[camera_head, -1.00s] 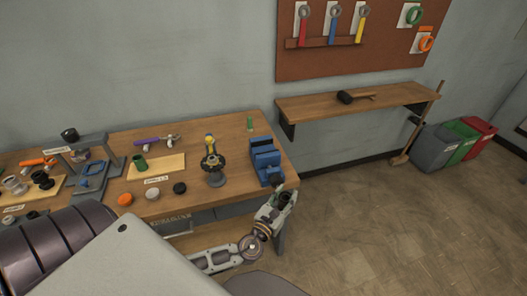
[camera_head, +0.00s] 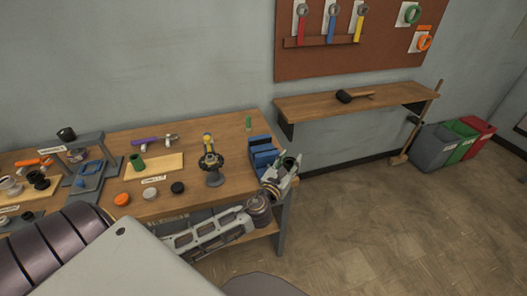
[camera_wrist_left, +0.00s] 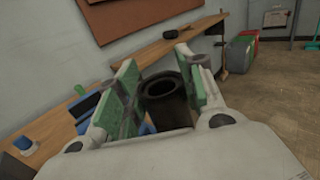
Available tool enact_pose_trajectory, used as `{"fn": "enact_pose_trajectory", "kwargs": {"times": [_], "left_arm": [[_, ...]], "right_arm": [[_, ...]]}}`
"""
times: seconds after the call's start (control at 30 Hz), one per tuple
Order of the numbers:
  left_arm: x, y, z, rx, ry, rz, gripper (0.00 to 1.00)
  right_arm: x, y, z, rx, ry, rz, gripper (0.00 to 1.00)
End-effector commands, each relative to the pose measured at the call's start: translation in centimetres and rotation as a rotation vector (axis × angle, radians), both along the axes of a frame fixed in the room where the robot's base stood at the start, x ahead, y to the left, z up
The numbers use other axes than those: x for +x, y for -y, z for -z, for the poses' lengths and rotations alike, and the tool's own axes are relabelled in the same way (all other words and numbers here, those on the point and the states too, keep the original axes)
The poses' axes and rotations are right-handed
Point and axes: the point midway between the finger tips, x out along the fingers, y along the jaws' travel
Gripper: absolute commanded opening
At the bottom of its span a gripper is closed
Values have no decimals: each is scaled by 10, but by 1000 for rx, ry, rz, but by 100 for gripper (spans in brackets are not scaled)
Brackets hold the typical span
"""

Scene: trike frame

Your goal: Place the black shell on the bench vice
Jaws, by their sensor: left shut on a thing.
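My left gripper (camera_head: 290,164) is at the right end of the workbench, close beside the blue bench vice (camera_head: 263,152). In the left wrist view my left gripper (camera_wrist_left: 158,85) is shut on the black shell (camera_wrist_left: 163,98), a dark hollow cylinder between its green finger pads, its open end showing. In the head view the shell is mostly hidden by the gripper. The vice also shows in part in the left wrist view, behind the left finger (camera_wrist_left: 84,108). I cannot tell whether shell and vice touch. My right gripper is not in view.
A stand with a black ring and yellow top (camera_head: 212,160) is left of the vice. A small green cylinder (camera_head: 248,123) stands behind it. An orange cap (camera_head: 122,199) and black cap (camera_head: 177,188) lie near the front edge. A wall shelf (camera_head: 350,103) is at the right.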

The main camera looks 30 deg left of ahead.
Motion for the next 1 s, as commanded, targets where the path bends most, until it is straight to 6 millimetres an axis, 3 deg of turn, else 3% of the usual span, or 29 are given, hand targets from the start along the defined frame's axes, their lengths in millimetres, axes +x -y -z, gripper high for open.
{"fn": "enact_pose_trajectory", "kwargs": {"times": [0.3, 0.6, 0.8, 1.0], "left_arm": [[46, -76, -45, 17, 21, -200, 4], [72, -137, -87, 4, 3, -358, 4], [76, -155, -98, -3, -10, -401, 4], [77, -157, -99, -5, -12, -405, 4]], "right_arm": [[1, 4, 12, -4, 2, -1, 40], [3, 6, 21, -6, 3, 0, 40], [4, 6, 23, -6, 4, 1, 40], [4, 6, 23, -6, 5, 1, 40]]}}
